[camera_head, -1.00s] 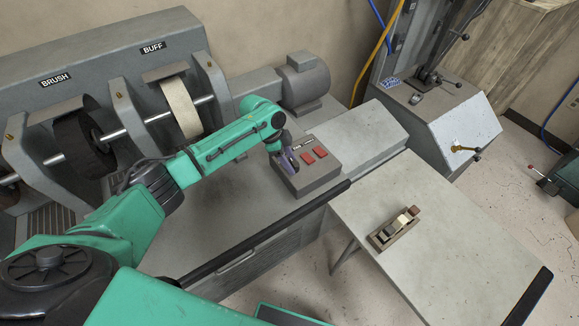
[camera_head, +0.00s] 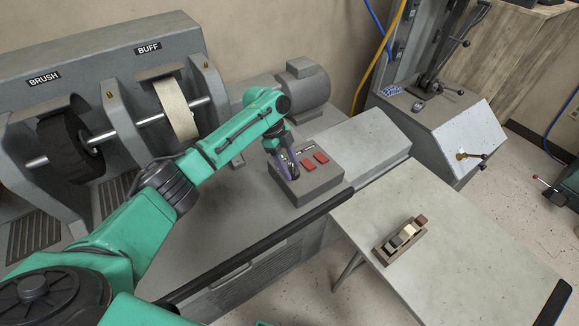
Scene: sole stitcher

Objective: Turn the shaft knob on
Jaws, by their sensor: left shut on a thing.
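A grey control box (camera_head: 318,184) stands on the machine bench. Two red buttons or switches (camera_head: 308,165) show on its top. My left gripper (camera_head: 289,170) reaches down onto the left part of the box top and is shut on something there. The shaft knob is not clearly visible; the gripper covers that spot. The shaft (camera_head: 104,136) runs through a dark brush wheel (camera_head: 66,150) and a pale buff wheel (camera_head: 175,108) at the left. My right gripper is not in view.
A grey motor (camera_head: 303,86) sits behind the box. A side table (camera_head: 470,235) at the right holds a small wooden block tool (camera_head: 401,238); the rest of its top is clear. A grey machine with levers (camera_head: 440,130) stands at the back right.

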